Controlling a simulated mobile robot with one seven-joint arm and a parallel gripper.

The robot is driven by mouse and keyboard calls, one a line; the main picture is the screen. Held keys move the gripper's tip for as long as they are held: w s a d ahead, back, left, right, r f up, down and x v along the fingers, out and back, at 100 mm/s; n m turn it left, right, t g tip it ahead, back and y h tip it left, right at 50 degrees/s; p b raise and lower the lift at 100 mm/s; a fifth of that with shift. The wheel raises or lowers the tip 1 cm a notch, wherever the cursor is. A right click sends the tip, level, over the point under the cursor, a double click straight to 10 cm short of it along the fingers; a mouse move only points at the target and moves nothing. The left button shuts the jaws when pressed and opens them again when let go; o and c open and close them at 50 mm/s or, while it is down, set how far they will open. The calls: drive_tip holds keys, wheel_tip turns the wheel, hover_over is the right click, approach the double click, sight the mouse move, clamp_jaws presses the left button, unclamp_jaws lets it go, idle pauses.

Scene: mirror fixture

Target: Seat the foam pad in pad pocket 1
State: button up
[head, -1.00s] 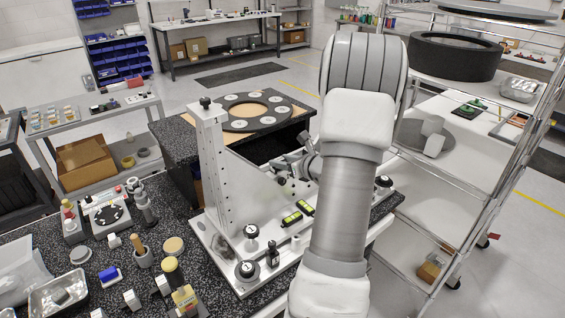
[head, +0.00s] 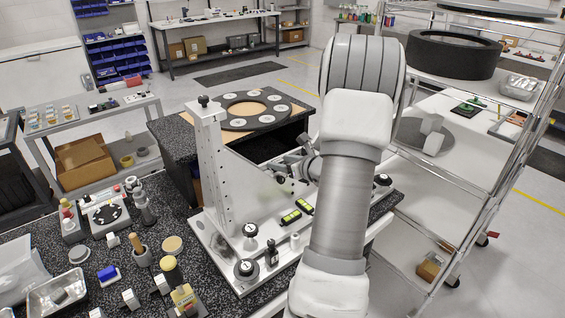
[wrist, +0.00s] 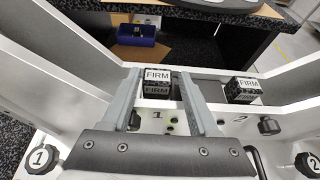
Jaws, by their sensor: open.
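My gripper (wrist: 160,74) is open in the wrist view, its two grey fingers spread apart. A dark foam pad (wrist: 156,91) with white "FIRM" labels shows between the fingertips, with gaps visible at its sides. The printed "1" of pad pocket 1 (wrist: 157,114) lies just below this pad. I cannot tell how deep the pad sits. A second "FIRM" pad (wrist: 242,91) sits to the right, near a printed "2". In the head view my gripper (head: 288,174) is at the white fixture (head: 222,185), partly hidden by my arm, and the pads cannot be made out.
Black knobs numbered 1 (wrist: 41,158) and 2 (wrist: 309,163) stand on either side in the wrist view. Two yellow-green vials (head: 297,212) lie on the fixture base. Small parts crowd the speckled bench at the left. A wire rack (head: 500,160) stands at the right.

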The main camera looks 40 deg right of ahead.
drive_tip(key=shift+a, duration=0.25)
drive_tip(key=shift+s+r, duration=0.15)
drive_tip(key=v, duration=1.1)
drive_tip(key=shift+s+r+b, duration=0.2)
drive_tip(key=shift+s+b, duration=0.1)
drive_tip(key=shift+b, duration=0.15)
